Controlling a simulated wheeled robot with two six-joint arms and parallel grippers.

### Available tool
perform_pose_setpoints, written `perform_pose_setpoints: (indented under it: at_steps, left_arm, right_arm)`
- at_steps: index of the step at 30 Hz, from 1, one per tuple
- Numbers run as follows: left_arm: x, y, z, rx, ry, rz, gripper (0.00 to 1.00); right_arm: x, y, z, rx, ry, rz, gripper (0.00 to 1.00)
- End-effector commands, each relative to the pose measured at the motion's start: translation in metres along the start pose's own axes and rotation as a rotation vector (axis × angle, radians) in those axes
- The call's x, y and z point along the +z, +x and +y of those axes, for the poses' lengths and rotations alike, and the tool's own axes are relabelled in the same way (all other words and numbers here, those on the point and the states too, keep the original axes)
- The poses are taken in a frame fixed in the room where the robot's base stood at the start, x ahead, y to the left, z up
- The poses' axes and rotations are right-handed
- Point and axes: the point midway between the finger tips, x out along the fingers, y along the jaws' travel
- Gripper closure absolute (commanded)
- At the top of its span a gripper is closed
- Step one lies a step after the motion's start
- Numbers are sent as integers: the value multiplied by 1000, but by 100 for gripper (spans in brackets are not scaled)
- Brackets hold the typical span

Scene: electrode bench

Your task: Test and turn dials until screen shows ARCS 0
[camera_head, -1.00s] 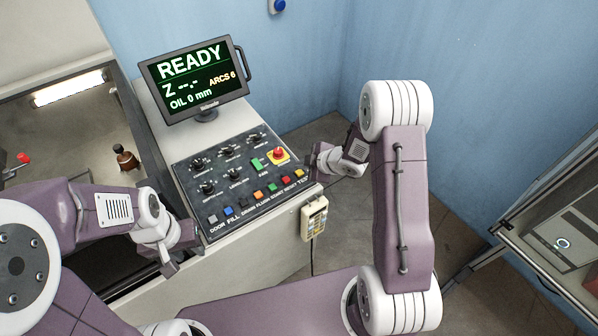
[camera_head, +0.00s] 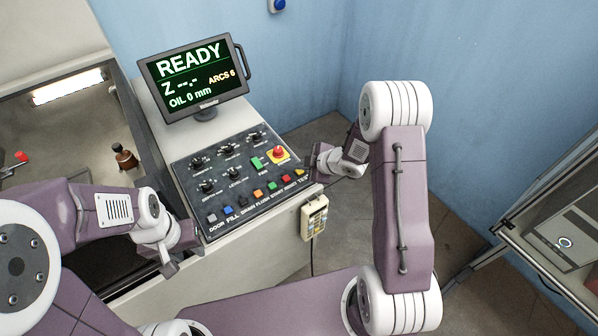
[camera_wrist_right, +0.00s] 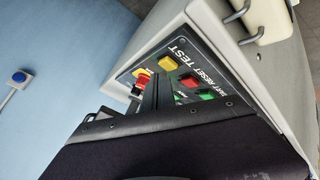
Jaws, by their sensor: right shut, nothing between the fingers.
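The screen (camera_head: 197,80) reads READY, Z --.-, ARCS 6 and OIL 0 mm. The black control panel (camera_head: 222,200) below it carries several black dials (camera_head: 236,173) in two rows. Along its front edge is a row of coloured buttons, with the yellow TEST button (camera_head: 299,173) at the right end; it also shows in the right wrist view (camera_wrist_right: 168,64). My right gripper (camera_head: 313,160) is shut and empty, just right of the panel near the TEST button. My left gripper (camera_head: 170,262) hangs left of the panel's lower corner; its jaw opening is unclear.
A red emergency stop (camera_head: 278,153) on a yellow base stands near my right gripper. A handset (camera_head: 314,218) hangs on the console's front. An open tank lies left, with a brown-and-black object (camera_head: 125,158) inside. A metal frame (camera_head: 545,205) stands far right.

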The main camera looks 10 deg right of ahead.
Motion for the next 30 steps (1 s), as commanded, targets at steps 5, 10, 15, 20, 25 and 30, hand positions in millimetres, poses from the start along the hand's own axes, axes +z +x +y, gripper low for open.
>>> perform_pose_setpoints:
  at_steps: [5, 10, 15, 20, 25, 30]
  left_arm:
    - [0, -1, 0, 0, 0, 0, 64]
    - [0, 0, 0, 0, 0, 0, 64]
    - [0, 2, 0, 0, 0, 0, 64]
    - [0, 4, 0, 0, 0, 0, 64]
    - [1, 6, 0, 0, 0, 0, 64]
    - [1, 8, 0, 0, 0, 0, 64]
  right_arm:
    - [0, 0, 0, 0, 0, 0, 100]
    - [0, 0, 0, 0, 0, 0, 100]
    - [1, 2, -1, 0, 0, 0, 100]
    - [2, 3, -2, 0, 0, 0, 100]
    - [3, 5, -3, 0, 0, 0, 100]
    - [4, 6, -4, 0, -1, 0, 100]
